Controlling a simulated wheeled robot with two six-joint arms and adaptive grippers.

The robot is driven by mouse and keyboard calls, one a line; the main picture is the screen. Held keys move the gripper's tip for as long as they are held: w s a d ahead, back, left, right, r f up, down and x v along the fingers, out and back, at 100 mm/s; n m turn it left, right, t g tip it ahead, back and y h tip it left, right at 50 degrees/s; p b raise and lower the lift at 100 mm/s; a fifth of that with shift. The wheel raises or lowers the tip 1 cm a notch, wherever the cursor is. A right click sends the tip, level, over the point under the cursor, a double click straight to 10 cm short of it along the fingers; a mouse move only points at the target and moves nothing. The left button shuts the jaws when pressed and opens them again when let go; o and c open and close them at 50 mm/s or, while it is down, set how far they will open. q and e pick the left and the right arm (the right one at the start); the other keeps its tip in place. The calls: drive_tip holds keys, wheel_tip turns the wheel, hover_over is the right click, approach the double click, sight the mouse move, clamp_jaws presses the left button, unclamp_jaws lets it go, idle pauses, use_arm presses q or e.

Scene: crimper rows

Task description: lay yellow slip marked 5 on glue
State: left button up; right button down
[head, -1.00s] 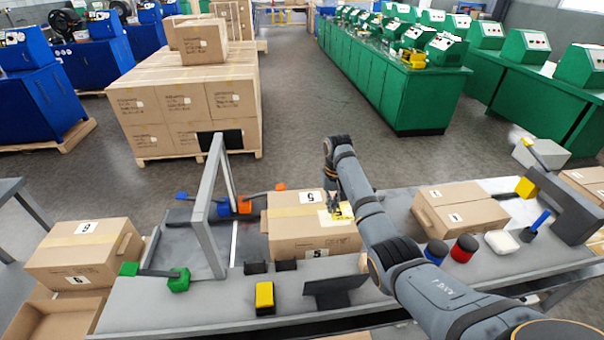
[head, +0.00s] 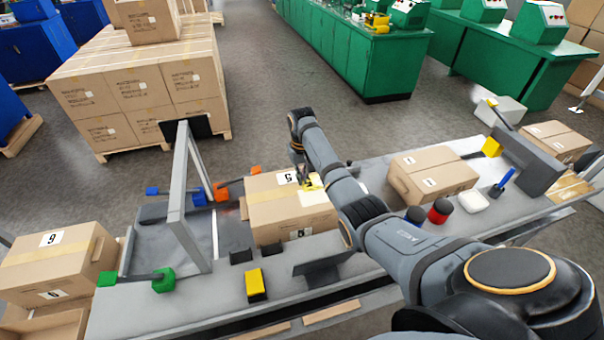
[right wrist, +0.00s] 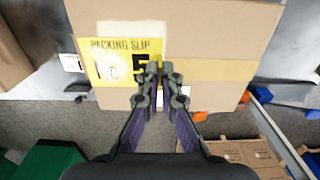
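The yellow slip (head: 314,181), printed PACKING SLIP with a 5, is at my right gripper (head: 304,180) over the middle carton (head: 275,215). In the right wrist view the slip (right wrist: 118,60) shows large, and the nearly closed fingers (right wrist: 160,72) pinch its right edge, covering part of the 5. A pale patch (head: 315,198), apparently the glue, is on the carton top beside the slip. I cannot tell whether the slip touches the carton. My left gripper is not in view.
A grey frame (head: 178,200) stands left of the carton. Black blocks, a yellow block (head: 256,285), a blue jar (head: 415,215) and a red jar (head: 439,211) stand near the front.

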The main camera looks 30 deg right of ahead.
wheel_tip(320, 180, down, 3)
drive_tip(key=shift+r+b, duration=0.2)
drive_tip(key=shift+b, duration=0.15)
drive_tip(key=shift+f, duration=0.35)
drive_tip(key=shift+f+b, duration=0.45)
drive_tip(key=shift+f, duration=0.5)
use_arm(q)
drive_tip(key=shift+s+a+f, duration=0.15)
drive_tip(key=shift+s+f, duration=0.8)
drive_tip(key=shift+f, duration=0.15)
use_arm(e)
drive_tip(key=shift+f, duration=0.8)
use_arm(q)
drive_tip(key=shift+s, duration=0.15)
use_arm(e)
drive_tip(key=c, duration=2)
unclamp_jaws()
drive_tip(key=shift+c, duration=0.2)
drive_tip(key=o, duration=0.6)
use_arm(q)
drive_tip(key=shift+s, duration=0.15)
